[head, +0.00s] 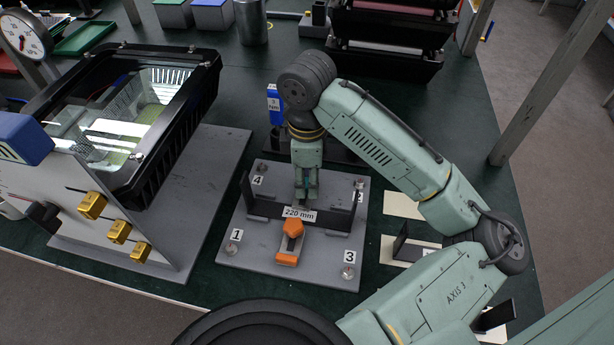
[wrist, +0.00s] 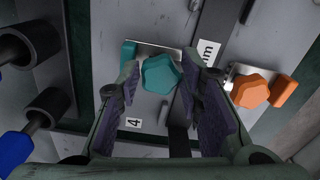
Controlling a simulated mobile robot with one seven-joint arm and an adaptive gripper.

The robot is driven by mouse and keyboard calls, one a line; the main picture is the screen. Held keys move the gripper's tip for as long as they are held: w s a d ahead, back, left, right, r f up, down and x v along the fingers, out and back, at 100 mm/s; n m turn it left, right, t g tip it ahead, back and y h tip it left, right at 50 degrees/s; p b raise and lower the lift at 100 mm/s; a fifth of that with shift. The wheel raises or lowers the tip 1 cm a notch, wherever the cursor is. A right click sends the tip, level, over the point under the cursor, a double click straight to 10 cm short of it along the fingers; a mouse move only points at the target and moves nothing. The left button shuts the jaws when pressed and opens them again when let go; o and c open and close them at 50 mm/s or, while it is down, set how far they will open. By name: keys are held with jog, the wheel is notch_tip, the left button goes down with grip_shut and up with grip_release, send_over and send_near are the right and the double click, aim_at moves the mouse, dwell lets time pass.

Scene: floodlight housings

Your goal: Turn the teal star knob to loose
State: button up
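The teal star knob (wrist: 160,75) sits on a teal-tabbed clamp with a metal plate, in the upper middle of the wrist view. My gripper (wrist: 161,80) has its two dark-padded fingers spread, one on each side of the knob. I cannot tell whether either fingertip touches it. In the head view my gripper (head: 306,196) points down at the grey fixture plate (head: 262,255), behind the "220 mm" label. It hides the teal knob there. An orange star knob (wrist: 250,91) is to the right in the wrist view and in front of the label in the head view (head: 291,231).
A dark upright bar (head: 335,222) crosses the fixture, close to my gripper. Numbered studs mark the plate's corners. A blue-topped tool (head: 274,103) stands behind the plate. A black floodlight housing (head: 187,110) stands on the left, and more housings (head: 385,65) at the back.

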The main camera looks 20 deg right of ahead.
aim_at(307, 183)
jog(key=o, duration=0.3)
notch_tip(307, 183, up, 12)
dwell(0.7)
jog(key=shift+s, duration=0.1)
